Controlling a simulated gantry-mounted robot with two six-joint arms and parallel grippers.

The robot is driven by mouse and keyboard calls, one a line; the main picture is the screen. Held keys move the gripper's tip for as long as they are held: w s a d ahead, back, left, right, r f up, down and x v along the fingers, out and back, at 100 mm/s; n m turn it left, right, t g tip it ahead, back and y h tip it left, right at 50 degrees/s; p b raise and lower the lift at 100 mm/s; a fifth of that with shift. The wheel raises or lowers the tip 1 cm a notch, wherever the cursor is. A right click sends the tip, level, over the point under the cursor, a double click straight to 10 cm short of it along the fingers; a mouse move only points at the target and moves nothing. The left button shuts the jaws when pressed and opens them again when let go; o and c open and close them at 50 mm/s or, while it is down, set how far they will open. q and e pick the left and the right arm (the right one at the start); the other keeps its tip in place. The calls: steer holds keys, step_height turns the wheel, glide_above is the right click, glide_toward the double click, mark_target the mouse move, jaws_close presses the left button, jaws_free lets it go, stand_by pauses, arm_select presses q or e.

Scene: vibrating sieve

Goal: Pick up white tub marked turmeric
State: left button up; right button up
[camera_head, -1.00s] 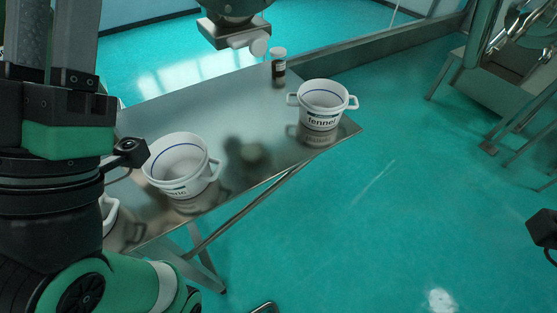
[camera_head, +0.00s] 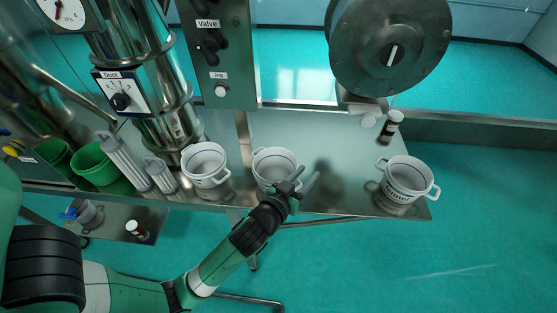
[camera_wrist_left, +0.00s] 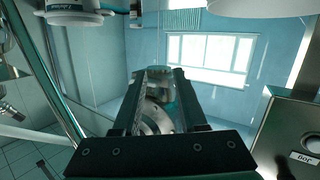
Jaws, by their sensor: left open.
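Three white two-handled tubs stand along the front of the steel table in the head view. The left tub (camera_head: 206,162) has a label too small to read. The middle tub (camera_head: 272,160) is partly covered by my left gripper, and its label is hidden. The right tub (camera_head: 407,178) seems marked fennel. I cannot read turmeric on any of them. My left gripper (camera_head: 302,183) is open at the front right of the middle tub; whether it touches is unclear. Its two fingers (camera_wrist_left: 160,82) stand apart in the left wrist view, with no tub between them. My right gripper is not in view.
A small brown bottle (camera_head: 389,126) stands behind the right tub. Clear cylinders (camera_head: 125,160) and green tubs (camera_head: 96,163) are at the left. The control panel (camera_head: 218,60) and sieve column rise behind. The steel table (camera_head: 338,150) is bare between middle and right tubs.

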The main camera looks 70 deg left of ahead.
arm_select(q)
steer(key=s+a+f+g+p, duration=0.2)
steer(key=s+f+g+p, duration=0.1)
steer(key=s+f, duration=0.3)
steer(key=x, duration=0.3)
steer(key=b+x, duration=0.1)
steer(key=x, duration=0.3)
steer(key=a+x, duration=0.1)
steer(key=x, duration=0.2)
steer(key=shift+a+r, duration=0.1)
steer(key=shift+r, duration=0.1)
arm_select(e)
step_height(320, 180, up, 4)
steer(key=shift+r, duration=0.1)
arm_select(q)
steer(key=shift+s, duration=0.1)
steer(key=shift+c, duration=0.2)
jaws_close()
stand_by(0.4)
